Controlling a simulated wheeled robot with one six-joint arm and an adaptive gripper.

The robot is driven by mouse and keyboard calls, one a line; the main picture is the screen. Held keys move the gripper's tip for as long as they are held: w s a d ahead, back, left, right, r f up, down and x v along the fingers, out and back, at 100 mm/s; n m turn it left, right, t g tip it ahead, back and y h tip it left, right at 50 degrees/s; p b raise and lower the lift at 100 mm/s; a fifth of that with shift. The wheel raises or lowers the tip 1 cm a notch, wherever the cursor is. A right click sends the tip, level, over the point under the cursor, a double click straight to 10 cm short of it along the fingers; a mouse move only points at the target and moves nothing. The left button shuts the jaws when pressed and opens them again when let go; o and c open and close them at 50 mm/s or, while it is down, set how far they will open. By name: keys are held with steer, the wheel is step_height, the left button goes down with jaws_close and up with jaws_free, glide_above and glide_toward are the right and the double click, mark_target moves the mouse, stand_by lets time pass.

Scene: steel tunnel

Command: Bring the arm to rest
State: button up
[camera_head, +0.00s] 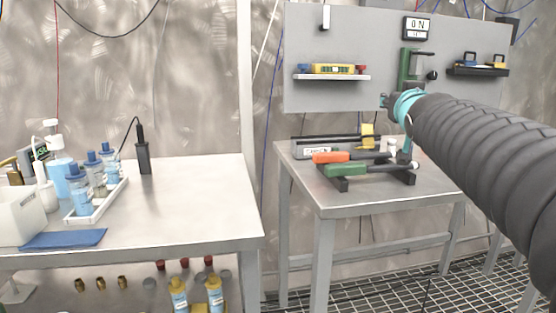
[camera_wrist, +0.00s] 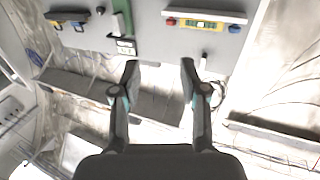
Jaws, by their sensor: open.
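My arm, in a dark ribbed sleeve, reaches in from the right edge of the head view, above the right-hand steel table (camera_head: 350,192). Its teal wrist part shows in front of the grey wall board (camera_head: 345,95); the fingers are mostly hidden there. In the wrist view my gripper (camera_wrist: 159,72) is open, with its two dark fingers apart and nothing between them. The board also shows upside down at the top of the wrist view (camera_wrist: 150,25), beyond the fingertips.

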steer(key=s+a+f+g, duration=0.1)
steer(key=s+f+g, duration=0.35)
steer(key=f, duration=0.55)
steer(key=s+a+f+g, duration=0.1)
steer(key=s+f+g, duration=0.2)
steer(key=s+f, duration=0.5)
steer(key=s+a+f+n+g+y, duration=0.1)
steer(key=s+a+f+g, duration=0.1)
steer(key=s+f, duration=0.7)
steer(key=s+a+f+n+g+y, duration=0.1)
steer(key=s+a+f+g+y, duration=0.1)
steer(key=s+a+f, duration=0.3)
steer(key=s+f+g, duration=0.1)
steer(key=s+f, duration=0.3)
steer(key=s, duration=0.1)
steer(key=shift+a+f, duration=0.2)
steer(key=shift+a, duration=0.05)
